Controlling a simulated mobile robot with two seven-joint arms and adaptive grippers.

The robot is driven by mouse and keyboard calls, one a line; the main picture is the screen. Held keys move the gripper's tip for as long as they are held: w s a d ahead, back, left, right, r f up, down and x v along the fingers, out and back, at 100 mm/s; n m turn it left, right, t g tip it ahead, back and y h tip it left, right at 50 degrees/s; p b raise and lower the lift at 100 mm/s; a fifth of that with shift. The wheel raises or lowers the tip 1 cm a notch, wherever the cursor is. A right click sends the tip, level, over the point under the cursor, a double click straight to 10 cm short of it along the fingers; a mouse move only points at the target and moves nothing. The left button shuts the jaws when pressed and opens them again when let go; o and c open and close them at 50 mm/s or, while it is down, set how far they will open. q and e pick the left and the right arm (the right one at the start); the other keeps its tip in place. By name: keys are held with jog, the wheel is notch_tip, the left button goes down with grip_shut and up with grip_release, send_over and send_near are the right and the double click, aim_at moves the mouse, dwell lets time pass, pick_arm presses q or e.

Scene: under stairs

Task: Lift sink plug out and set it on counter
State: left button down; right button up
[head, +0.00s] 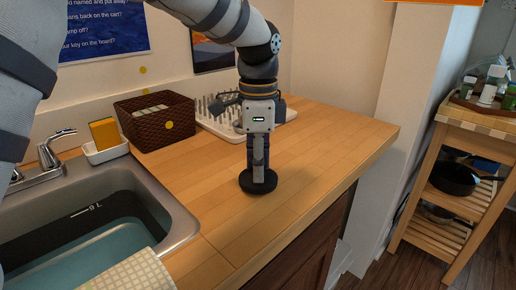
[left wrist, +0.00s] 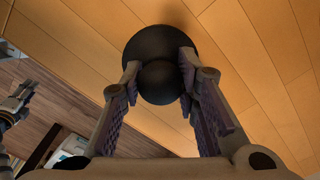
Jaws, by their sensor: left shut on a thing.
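The sink plug (head: 246,186) is a black round disc with a knob on top. It is at the wooden counter (head: 310,150), right of the sink (head: 172,213); I cannot tell whether it rests flat or hangs just above the surface. My left gripper (head: 258,178) points straight down over it, fingers shut on the knob. In the left wrist view the plug (left wrist: 148,47) shows its round knob between the two fingertips (left wrist: 159,75). The sink holds bluish water.
A dark woven basket (head: 150,132), a white drying rack (head: 220,128) and a sponge holder (head: 104,152) stand along the back. A checked cloth (head: 130,272) hangs at the sink's front edge. The counter right of the plug is clear to its edge. A wooden cart (head: 450,190) stands at right.

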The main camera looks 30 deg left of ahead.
pick_arm(q)
jog(key=shift+f, duration=0.2)
jog(key=c, duration=1.2)
grip_release()
jog(key=shift+o, duration=0.2)
jog(key=shift+r, duration=0.1)
jog(key=shift+c, duration=0.2)
jog(key=shift+r, duration=3.95)
jog(key=shift+f, duration=0.1)
